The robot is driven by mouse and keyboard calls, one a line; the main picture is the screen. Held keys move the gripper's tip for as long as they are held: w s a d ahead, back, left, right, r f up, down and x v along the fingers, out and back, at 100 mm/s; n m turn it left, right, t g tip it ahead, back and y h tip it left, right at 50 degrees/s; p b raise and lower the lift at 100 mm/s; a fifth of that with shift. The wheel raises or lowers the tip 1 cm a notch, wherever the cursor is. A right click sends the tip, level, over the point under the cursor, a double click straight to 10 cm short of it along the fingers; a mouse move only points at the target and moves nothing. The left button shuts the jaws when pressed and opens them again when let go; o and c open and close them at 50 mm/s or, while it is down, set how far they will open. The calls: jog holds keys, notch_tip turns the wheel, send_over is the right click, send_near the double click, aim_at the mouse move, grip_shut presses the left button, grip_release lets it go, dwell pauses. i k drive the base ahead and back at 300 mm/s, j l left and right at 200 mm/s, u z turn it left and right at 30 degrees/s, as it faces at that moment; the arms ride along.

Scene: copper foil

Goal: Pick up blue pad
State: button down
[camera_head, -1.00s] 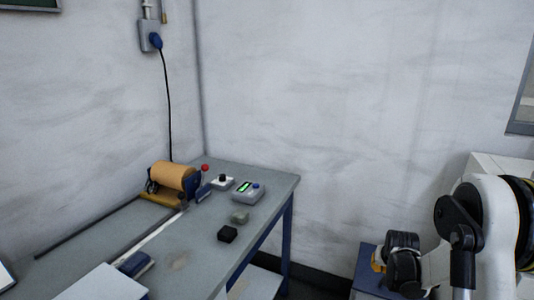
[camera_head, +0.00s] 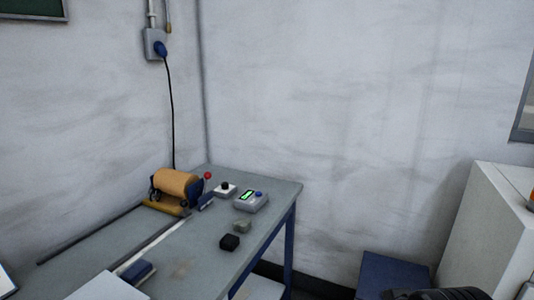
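A small dark blue block (camera_head: 137,271), which may be the blue pad, lies on the grey workbench near its front left, beside a white sheet or board. A second, smaller blue piece (camera_head: 205,201) lies by the copper-coloured roll; I cannot tell which of the two is the pad. Only a dark part of my arm shows at the bottom edge, right of centre. My gripper's fingers are not visible, and nothing of mine touches the bench.
The workbench (camera_head: 190,262) also holds a foil roll on a stand (camera_head: 177,184), a grey device with a green display (camera_head: 251,201), a black block (camera_head: 230,242) and a grey block (camera_head: 242,226). A blue box (camera_head: 393,272) and a white cabinet (camera_head: 486,232) stand at right.

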aim_at(141, 271)
jog(key=u, duration=1.45)
